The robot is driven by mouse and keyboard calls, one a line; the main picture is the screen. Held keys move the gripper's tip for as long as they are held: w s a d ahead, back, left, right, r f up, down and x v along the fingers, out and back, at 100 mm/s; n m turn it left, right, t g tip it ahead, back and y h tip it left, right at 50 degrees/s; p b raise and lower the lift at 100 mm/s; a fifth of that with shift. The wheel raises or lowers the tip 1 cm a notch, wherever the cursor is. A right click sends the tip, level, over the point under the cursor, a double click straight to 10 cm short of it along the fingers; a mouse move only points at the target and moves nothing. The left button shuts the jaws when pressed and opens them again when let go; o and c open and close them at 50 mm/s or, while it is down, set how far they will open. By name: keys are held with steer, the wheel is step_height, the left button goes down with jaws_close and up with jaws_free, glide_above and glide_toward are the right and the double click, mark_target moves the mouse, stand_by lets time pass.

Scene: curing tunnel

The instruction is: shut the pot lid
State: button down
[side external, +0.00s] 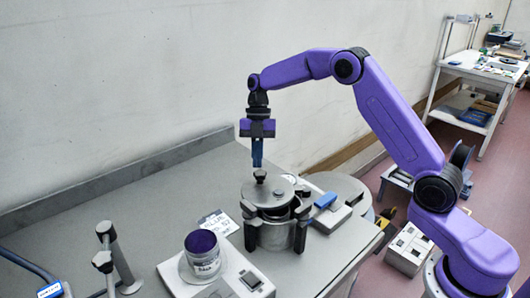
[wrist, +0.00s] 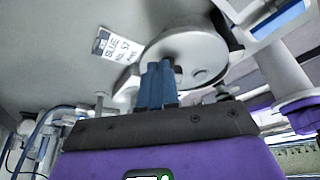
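The metal pot (side external: 275,236) stands on the grey bench with dark clamps around its side. Its round grey lid (side external: 280,191) sits over the top with a dark knob (side external: 260,175). A dark gap shows between the lid and the pot rim at the front right. The lid also shows in the wrist view (wrist: 190,48), partly behind my fingers. My gripper (side external: 257,164) points down with its blue fingertips just above the knob. In the wrist view, the fingers (wrist: 158,72) are close together with nothing visible between them. Whether they touch the knob is unclear.
A purple-topped jar (side external: 203,258) on a scale (side external: 225,280) stands at the front left. A label card (side external: 218,223) lies left of the pot. A white device with a blue part (side external: 326,200) is close on the right. The bench at left is mostly clear.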

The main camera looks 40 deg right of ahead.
mark_target(249, 189)
steer(key=shift+n+h, duration=0.3)
steer(key=shift+n, duration=0.5)
steer(key=s+a, duration=0.2)
steer(key=a, duration=0.1)
steer(key=shift+a, duration=0.3)
steer(key=shift+s+a, duration=1.25)
steer(key=shift+s, duration=0.15)
steer(key=shift+w, duration=0.65)
steer(key=w+r, duration=0.6)
steer(key=r, duration=0.3)
steer(key=shift+w+r, duration=0.15)
steer(key=shift+w, duration=0.05)
